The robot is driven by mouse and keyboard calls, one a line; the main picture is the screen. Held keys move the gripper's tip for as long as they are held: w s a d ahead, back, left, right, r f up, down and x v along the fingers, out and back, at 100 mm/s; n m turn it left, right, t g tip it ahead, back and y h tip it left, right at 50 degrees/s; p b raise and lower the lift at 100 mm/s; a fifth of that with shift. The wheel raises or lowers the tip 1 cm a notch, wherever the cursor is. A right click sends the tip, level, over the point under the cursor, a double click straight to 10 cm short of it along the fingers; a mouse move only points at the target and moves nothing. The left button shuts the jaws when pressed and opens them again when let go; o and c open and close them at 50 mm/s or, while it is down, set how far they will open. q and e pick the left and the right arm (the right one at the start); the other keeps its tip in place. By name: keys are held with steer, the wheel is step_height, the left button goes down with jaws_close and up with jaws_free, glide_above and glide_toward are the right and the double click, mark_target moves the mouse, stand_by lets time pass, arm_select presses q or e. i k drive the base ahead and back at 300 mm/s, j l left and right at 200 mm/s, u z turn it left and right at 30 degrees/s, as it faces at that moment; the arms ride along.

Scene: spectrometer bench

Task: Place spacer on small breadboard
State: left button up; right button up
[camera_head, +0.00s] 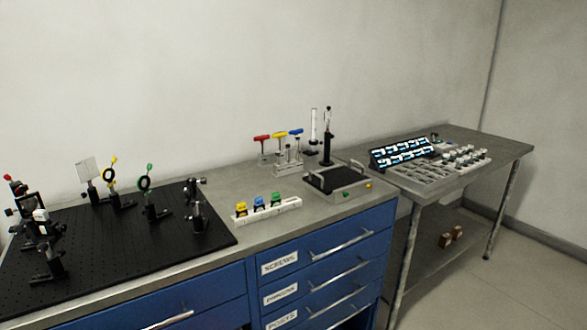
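A small black breadboard (336,178) lies in a grey frame with handles on the blue-drawer bench. Its top looks bare. I cannot make out a spacer for certain; small parts stand in several places, too small to tell apart. Neither of my grippers shows in this view.
A large black breadboard (120,240) with several optic mounts fills the bench's left. A white holder (268,209) carries yellow, blue and green parts. T-handled drivers (279,137) stand behind. On the right table (500,150) sit a screen (402,153) and a parts tray (430,172).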

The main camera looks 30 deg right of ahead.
mark_target(336, 177)
steer(key=l+u, duration=0.3)
steer(key=l, duration=0.35)
steer(key=l+u, duration=0.35)
steer(key=l, duration=0.3)
steer(key=k+l+u, duration=0.1)
steer(key=l+u, duration=0.2)
steer(key=l, duration=0.3)
steer(key=l+z, duration=0.15)
steer(key=l, duration=0.3)
steer(key=i+l+z, duration=0.15)
steer(key=l, duration=0.3)
